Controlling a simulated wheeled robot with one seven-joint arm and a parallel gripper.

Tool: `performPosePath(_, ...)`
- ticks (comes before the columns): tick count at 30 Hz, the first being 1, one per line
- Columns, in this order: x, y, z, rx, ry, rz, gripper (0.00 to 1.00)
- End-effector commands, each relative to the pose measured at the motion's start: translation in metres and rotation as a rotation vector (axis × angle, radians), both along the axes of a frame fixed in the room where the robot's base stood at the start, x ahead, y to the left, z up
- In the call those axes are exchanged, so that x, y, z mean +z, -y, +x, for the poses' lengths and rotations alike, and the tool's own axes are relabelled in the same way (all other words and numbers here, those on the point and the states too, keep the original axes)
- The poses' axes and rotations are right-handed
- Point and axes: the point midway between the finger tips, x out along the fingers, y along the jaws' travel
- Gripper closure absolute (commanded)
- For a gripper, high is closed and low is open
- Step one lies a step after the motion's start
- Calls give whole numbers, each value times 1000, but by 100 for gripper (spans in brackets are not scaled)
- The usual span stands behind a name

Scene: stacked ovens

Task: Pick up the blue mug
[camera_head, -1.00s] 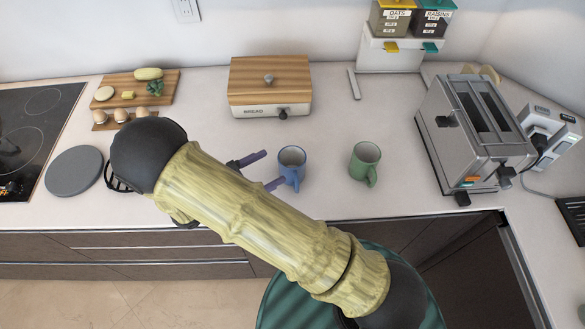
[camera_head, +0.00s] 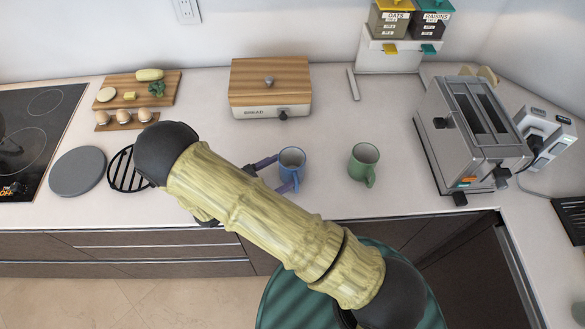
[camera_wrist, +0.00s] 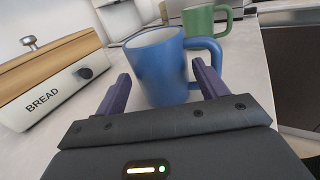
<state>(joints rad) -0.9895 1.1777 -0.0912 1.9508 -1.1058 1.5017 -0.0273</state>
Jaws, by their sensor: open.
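The blue mug (camera_head: 291,164) stands upright on the counter in the head view, left of a green mug (camera_head: 364,163). In the wrist view the blue mug (camera_wrist: 158,66) is straight ahead, its handle on the right side. My gripper (camera_wrist: 158,88) is open, with purple fingers low on either side of the mug; the right finger is close to the handle. I cannot tell whether either finger touches it. In the head view my gripper (camera_head: 279,174) reaches the mug from the left, partly hidden by my arm.
A wooden-lidded bread box (camera_head: 270,90) stands behind the mugs. A toaster (camera_head: 470,135) is to the right, and a cutting board (camera_head: 118,90) with food is at the back left. A round grey plate (camera_head: 77,171) and a black trivet (camera_head: 127,170) lie at left.

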Motion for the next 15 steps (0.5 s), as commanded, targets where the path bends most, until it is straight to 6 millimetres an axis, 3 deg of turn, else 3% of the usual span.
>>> performPosePath(6,2,30,15,-3,-1,-2,28)
performPosePath(15,0,34,18,0,-1,0,28)
